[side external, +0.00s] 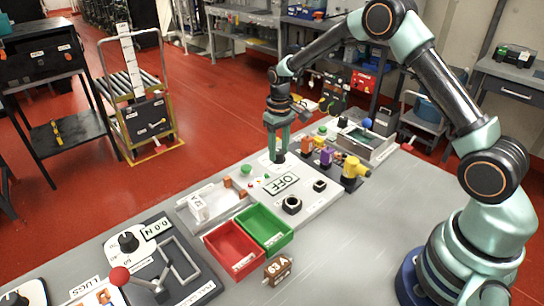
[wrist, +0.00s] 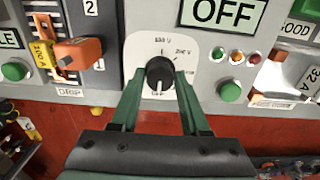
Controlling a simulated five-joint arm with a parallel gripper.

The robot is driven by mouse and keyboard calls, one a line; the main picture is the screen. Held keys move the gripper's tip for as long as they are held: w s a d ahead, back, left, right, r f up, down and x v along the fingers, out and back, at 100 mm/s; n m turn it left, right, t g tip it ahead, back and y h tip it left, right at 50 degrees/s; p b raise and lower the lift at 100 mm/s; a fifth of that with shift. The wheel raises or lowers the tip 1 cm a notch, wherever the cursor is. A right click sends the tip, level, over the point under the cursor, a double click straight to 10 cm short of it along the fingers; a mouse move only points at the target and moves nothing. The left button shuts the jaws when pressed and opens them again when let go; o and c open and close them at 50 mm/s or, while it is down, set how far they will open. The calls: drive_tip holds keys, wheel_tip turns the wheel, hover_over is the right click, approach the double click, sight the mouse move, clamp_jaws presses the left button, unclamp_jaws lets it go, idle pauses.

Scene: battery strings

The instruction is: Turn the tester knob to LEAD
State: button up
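The tester panel (side external: 318,204) lies on the bench, and its display (side external: 287,183) reads OFF; the display also shows in the wrist view (wrist: 226,12). The black tester knob (wrist: 160,72) sits on a white dial plate. Its white pointer line points down at the OFF mark. Voltage marks stand above it and to its upper right; I cannot make out a LEAD mark. My gripper (side external: 278,152) points down at the knob, and in the wrist view (wrist: 161,74) its two green fingers flank it. I cannot tell whether they touch it.
Orange and yellow plugs (wrist: 78,50) stand left of the knob. Small lamps (wrist: 236,56) and a green button (wrist: 230,92) are to its right. A red bin (side external: 232,247) and a green bin (side external: 264,228) stand in front of the panel. Bare bench (side external: 350,250) lies toward my base.

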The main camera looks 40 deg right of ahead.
clamp_jaws()
drive_tip(key=n, duration=0.4)
drive_tip(key=shift+n, duration=0.9)
drive_tip(key=shift+r+n, duration=0.1)
drive_tip(key=shift+n, duration=1.5)
drive_tip(key=o, duration=0.6)
unclamp_jaws()
drive_tip(key=shift+c, duration=0.2)
